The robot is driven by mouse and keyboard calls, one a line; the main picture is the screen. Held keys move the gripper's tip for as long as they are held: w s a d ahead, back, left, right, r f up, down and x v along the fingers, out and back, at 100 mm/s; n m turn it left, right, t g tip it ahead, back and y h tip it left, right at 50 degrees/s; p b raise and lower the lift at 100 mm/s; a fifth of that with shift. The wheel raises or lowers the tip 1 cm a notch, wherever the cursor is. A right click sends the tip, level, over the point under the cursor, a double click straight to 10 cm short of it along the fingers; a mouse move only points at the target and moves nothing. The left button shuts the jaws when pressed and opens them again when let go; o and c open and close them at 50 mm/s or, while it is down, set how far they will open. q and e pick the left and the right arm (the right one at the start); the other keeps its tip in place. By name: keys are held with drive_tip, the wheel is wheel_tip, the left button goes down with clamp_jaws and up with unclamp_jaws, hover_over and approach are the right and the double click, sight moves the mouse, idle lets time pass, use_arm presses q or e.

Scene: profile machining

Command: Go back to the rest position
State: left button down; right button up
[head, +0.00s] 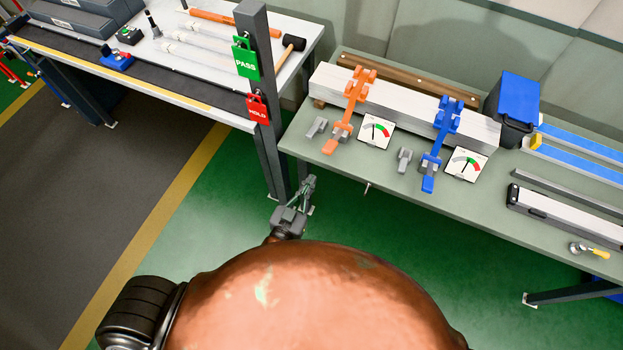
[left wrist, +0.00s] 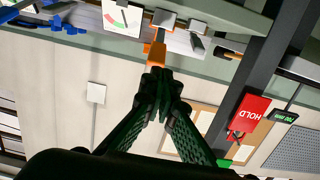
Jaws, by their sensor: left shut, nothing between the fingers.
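My left gripper (head: 305,188) shows just in front of the green bench's front-left corner, beside the dark post, in the head view. Its fingers are together and empty, as the left wrist view (left wrist: 160,82) also shows. An orange clamp (head: 350,112) and a blue clamp (head: 440,145) sit on a long pale profile (head: 395,105) on the bench. In the left wrist view the orange clamp's handle (left wrist: 155,52) lies beyond my fingertips; in the head view the gripper stands apart from it. My right gripper is in neither view.
Two dial gauge cards (head: 376,131) (head: 466,164) lie by the clamps. A dark post (head: 262,110) carries a green PASS tag (head: 245,60) and a red HOLD tag (head: 257,108). A blue-lidded bin (head: 513,105) stands right. The green floor (head: 215,225) left of my gripper is clear.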

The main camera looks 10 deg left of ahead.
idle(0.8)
use_arm(q)
wheel_tip(320, 180, down, 20)
drive_tip(key=s+a+f+g, duration=0.1)
drive_tip(key=s+g, duration=0.1)
drive_tip(key=g, duration=0.2)
drive_tip(key=s+a+f+g+y, duration=0.1)
drive_tip(key=s+a+f+g, duration=0.3)
drive_tip(key=f, duration=0.7)
drive_tip(key=s+a+f, duration=0.3)
drive_tip(key=s+f, duration=0.4)
drive_tip(key=f, duration=0.3)
drive_tip(key=s+a+f+g, duration=0.2)
drive_tip(key=s+a+f, duration=0.3)
drive_tip(key=s, duration=0.5)
drive_tip(key=s+a+f+g+y, duration=0.1)
drive_tip(key=s+a+f+g, duration=0.2)
drive_tip(key=s, duration=0.8)
drive_tip(key=s+a+f+g+y, duration=0.1)
drive_tip(key=s+a+f+g, duration=0.2)
drive_tip(key=s+a+f, duration=0.4)
drive_tip(key=s+f, duration=0.3)
drive_tip(key=f, duration=0.1)
drive_tip(key=shift+s+a+n, duration=0.15)
drive_tip(key=shift+n, duration=0.25)
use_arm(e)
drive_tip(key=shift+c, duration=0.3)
